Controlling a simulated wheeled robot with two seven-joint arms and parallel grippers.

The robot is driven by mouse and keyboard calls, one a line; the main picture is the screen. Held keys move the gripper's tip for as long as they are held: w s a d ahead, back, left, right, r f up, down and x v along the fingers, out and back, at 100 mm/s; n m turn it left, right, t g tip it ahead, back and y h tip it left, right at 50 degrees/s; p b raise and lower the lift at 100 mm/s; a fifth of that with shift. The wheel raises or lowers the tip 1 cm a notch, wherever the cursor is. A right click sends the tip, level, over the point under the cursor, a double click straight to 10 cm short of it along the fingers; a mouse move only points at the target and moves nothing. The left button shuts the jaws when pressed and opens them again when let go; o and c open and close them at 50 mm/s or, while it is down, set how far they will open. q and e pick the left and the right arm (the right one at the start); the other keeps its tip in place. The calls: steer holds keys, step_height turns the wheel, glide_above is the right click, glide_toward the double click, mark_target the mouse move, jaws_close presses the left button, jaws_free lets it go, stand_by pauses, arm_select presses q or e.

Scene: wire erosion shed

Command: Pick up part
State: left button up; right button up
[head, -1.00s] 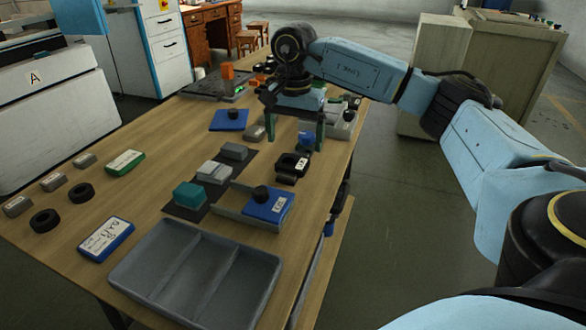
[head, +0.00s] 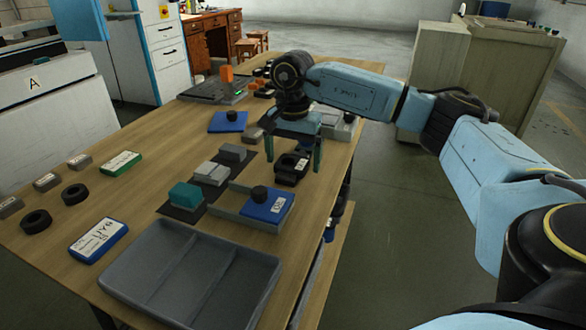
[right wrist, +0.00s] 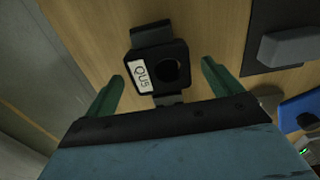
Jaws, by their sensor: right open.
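A black block with a round hole and a white label (head: 291,169) lies on the table near its right edge. It also shows in the right wrist view (right wrist: 160,69), with grey pieces at its two ends. My right gripper (head: 292,163) is open above and around it, one green finger to each side. In the right wrist view the fingertips (right wrist: 162,74) stand apart from the block with gaps on both sides. Nothing is held. My left gripper is not in view.
A grey divided tray (head: 190,275) lies at the table's near end. A grey holder with a blue labelled block (head: 266,205) is close to the black block. A dark mat (head: 183,213) carries a teal block (head: 185,195) and grey blocks. Bare wood lies left of the mat.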

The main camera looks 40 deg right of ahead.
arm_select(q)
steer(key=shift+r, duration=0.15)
arm_select(e)
steer(key=c, duration=1.4)
steer(key=shift+r, duration=0.15)
